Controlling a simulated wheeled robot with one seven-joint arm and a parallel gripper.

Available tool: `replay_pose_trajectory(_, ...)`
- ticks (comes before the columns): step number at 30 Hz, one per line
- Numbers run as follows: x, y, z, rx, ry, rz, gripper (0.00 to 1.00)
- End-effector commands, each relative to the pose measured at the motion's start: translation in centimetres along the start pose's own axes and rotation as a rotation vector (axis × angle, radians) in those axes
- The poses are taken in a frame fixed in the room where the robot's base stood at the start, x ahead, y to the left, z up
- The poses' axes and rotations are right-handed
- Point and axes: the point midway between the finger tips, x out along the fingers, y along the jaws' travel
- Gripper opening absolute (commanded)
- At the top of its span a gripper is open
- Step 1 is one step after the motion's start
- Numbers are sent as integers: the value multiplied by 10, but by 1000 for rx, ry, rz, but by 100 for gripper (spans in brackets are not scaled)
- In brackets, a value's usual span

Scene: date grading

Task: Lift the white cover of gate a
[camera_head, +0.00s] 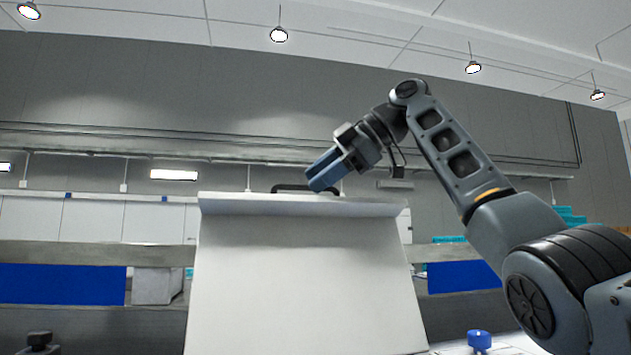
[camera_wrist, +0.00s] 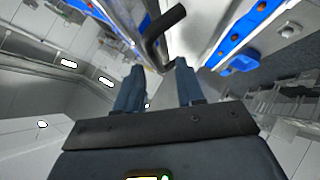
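The white cover (camera_head: 305,280) is a large pale panel in the middle of the head view, with a folded lip along its top. A dark bar handle (camera_head: 290,187) stands at the middle of the top edge. My gripper (camera_head: 318,183) is at this handle and hides part of it. In the wrist view the handle (camera_wrist: 163,32) runs down towards the gap between my two blue fingertips (camera_wrist: 160,72). The fingers look apart, with clear gaps beside the bar. Whether the bar lies fully between them I cannot tell.
Blue panels (camera_head: 62,284) on a grey rail flank the cover. A blue knob (camera_head: 479,340) stands at the lower right, and a dark knob (camera_head: 40,340) at the lower left. Teal crates (camera_head: 571,216) are at the far right. The space above the cover is free apart from my arm.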

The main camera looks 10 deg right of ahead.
Motion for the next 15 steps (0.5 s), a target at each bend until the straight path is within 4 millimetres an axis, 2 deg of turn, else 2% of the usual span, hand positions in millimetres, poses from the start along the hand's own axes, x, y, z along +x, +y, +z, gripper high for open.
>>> replay_pose_trajectory(3, -22, 0, 1, 0, 0, 4, 38)
replay_pose_trajectory(9, -50, 0, 1, 0, 0, 1, 38)
replay_pose_trajectory(15, -62, 0, 0, -1, 0, 1, 38)
